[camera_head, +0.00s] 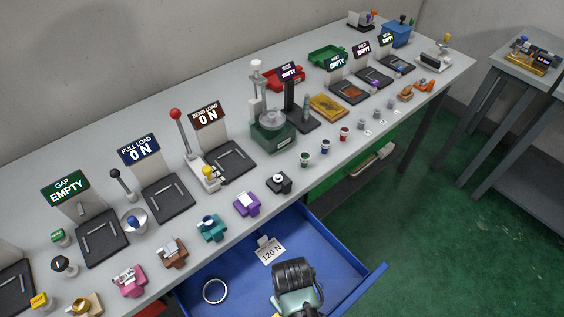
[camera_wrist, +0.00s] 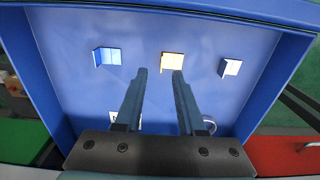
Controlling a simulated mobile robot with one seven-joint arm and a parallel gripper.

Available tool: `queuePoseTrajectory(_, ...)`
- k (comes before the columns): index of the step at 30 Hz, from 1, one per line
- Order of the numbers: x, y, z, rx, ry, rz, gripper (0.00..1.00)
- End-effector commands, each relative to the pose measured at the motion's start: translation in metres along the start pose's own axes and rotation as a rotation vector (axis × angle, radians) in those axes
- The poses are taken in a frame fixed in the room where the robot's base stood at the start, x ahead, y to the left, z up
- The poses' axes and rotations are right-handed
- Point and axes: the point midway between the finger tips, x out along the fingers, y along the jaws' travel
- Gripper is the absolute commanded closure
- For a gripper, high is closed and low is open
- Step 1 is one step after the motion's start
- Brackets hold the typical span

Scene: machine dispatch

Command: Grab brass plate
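A small plate with a brass-orange edge (camera_wrist: 172,61) lies on the blue drawer floor, in the upper middle of the wrist view. It looks like the brass plate, though its face is washed pale. My gripper (camera_wrist: 159,72) is open, its two fingers apart and pointing at the drawer floor. The plate shows just beyond the fingertips, nearer the right finger. Nothing is between the fingers. In the head view my arm's end hangs over the drawer, and the fingertips and plate are not visible there.
The open blue drawer (camera_head: 352,291) has raised walls. A bluish plate (camera_wrist: 107,56) and a white plate (camera_wrist: 230,67) lie either side. A 120 N card (camera_head: 269,250) and a ring (camera_head: 215,291) lie in the drawer. The crowded table (camera_head: 110,135) stands beyond.

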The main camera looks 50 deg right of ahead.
Motion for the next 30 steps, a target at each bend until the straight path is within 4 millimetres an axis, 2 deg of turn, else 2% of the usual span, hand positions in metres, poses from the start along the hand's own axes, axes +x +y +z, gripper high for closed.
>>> queuePoseTrajectory(8,0.017,-0.001,-0.002,0.0,-0.001,0.0,0.61)
queuePoseTrajectory(18,0.056,-0.003,-0.005,0.0,0.001,0.001,0.61)
queuePoseTrajectory(27,0.059,-0.003,-0.005,-0.001,0.003,0.001,0.61)
queuePoseTrajectory(30,0.059,-0.003,-0.005,0.0,0.003,0.001,0.79)
